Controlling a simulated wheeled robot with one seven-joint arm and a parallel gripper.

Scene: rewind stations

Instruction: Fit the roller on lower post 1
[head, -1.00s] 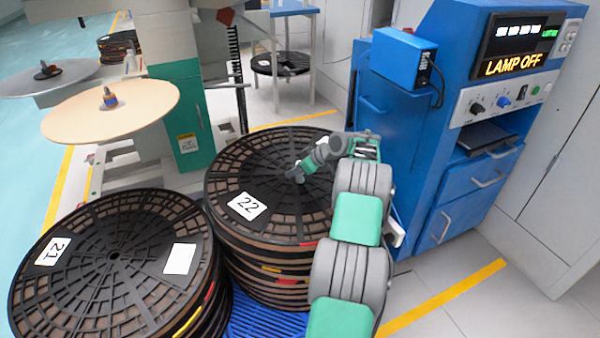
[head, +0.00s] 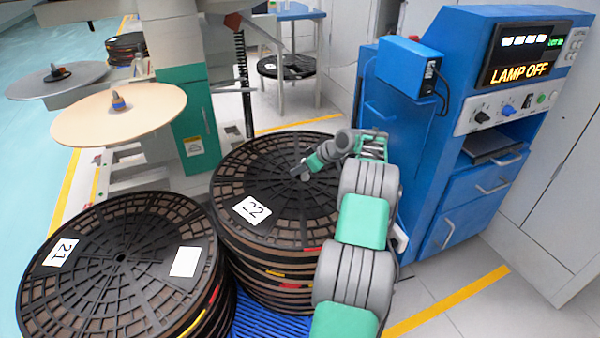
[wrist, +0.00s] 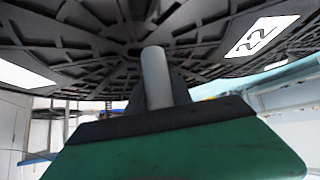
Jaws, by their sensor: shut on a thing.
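My gripper (head: 305,168) hangs over the top of the reel stack marked 22, at the end of my bent grey and green arm. In the wrist view it is shut on a plain grey roller (wrist: 156,76), a short cylinder that stands out of the dark jaw towards the reel. The roller is small and mostly covered in the head view. I cannot make out lower post 1 for certain in either view.
Stacks of black reels, marked 21 (head: 120,255) and 22 (head: 275,190), stand close together on a blue slatted pallet (head: 250,318). A grey and green machine with a tan disc (head: 145,112) is behind left. A blue cabinet (head: 440,150) reading LAMP OFF stands right.

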